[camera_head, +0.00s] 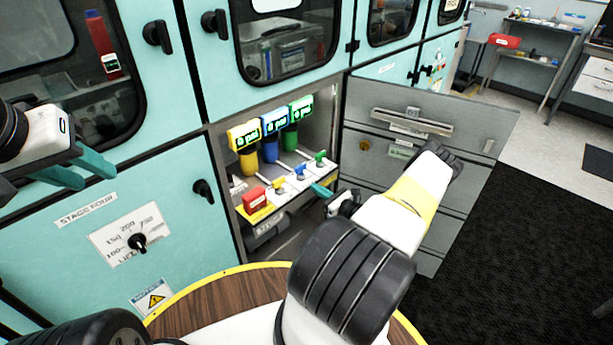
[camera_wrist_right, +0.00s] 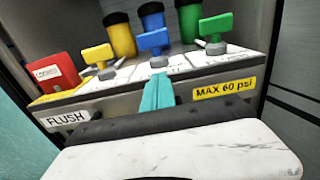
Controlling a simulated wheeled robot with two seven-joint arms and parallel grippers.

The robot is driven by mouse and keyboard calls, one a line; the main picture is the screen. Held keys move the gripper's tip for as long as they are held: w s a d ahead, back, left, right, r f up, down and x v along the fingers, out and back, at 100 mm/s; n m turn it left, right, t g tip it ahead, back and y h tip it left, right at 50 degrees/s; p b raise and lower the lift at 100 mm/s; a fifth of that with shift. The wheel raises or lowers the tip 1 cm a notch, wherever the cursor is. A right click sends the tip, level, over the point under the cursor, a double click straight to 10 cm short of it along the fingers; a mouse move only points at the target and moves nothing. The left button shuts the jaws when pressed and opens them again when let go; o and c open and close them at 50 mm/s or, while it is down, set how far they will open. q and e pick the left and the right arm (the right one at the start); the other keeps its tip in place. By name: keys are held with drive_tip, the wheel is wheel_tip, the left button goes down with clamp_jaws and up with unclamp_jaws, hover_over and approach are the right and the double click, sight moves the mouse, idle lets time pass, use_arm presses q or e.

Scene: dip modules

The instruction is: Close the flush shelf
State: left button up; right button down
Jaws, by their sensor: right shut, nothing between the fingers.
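The flush shelf (camera_head: 284,208) is in the open lower cabinet bay, with a white top and a grey front. The right wrist view shows its FLUSH label (camera_wrist_right: 68,119) and MAX 60 psi label (camera_wrist_right: 224,88). It carries a red block (camera_wrist_right: 53,72) and yellow, blue and green valve handles. I cannot tell how far it sticks out. My right gripper (camera_head: 321,188) is shut and empty at the shelf's front edge; its teal fingertips also show in the right wrist view (camera_wrist_right: 158,92). Contact is unclear. My left gripper (camera_head: 97,178) is open and empty, away from the shelf at the left.
The grey-lined cabinet door (camera_head: 478,145) stands open to the right of the bay, behind my right arm. Yellow (camera_head: 246,150), blue and green bottles stand behind the valves. A round wooden top (camera_head: 215,305) with a yellow rim lies in front. Dark floor is clear at right.

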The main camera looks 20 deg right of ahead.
sight(290, 170)
drive_tip(key=x, duration=1.4)
drive_tip(key=shift+a, duration=0.1)
drive_tip(key=shift+w+a, duration=0.15)
drive_tip(key=shift+w, duration=0.2)
drive_tip(key=shift+w+r, duration=0.2)
drive_tip(key=shift+w+r, duration=0.1)
